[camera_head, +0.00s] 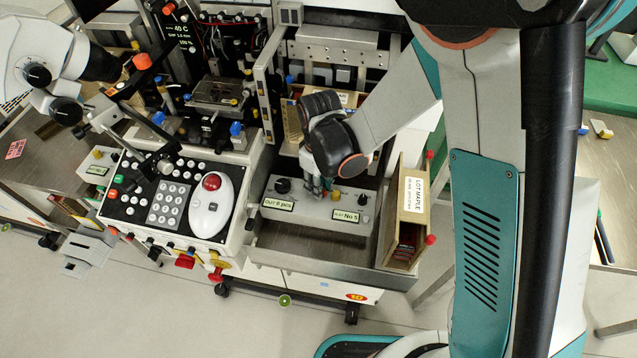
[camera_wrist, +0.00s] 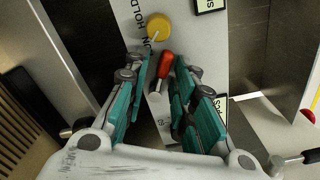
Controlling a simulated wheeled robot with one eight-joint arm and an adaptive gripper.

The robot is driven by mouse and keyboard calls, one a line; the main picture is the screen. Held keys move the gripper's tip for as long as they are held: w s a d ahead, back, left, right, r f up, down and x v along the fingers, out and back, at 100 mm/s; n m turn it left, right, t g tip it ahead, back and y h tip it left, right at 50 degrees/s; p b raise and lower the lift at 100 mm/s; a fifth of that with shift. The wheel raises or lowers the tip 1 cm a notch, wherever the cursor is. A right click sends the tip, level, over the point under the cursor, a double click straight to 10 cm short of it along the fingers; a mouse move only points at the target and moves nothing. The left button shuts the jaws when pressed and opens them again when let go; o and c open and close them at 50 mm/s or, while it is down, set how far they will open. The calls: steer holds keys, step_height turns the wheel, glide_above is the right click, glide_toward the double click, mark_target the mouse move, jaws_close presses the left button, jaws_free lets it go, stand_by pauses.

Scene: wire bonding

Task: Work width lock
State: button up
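My gripper (camera_wrist: 156,80) points down at a light grey control panel (camera_wrist: 132,14). Its two teal fingers are apart. A small lever with a red tip (camera_wrist: 165,66) and a pale shaft lies between them, with a visible gap on the left; contact on the right is hard to tell. A round yellow knob (camera_wrist: 158,26) sits just beyond the fingertips, beside partly readable "HOLD" lettering. In the head view, my gripper (camera_head: 316,188) is over the middle of the same panel (camera_head: 310,221), which hides the red lever there. No readable label shows whether this lever is the work width lock.
Black knobs (camera_head: 283,185) and (camera_head: 362,199) flank my gripper on the panel. An open box marked "LOTMARLE" (camera_head: 412,200) stands to the right. A console with a keypad (camera_head: 170,203) and white trackball unit is at left. Metal frame walls rise behind.

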stand_by(0.3)
step_height(320, 180, up, 12)
stand_by(0.6)
stand_by(0.3)
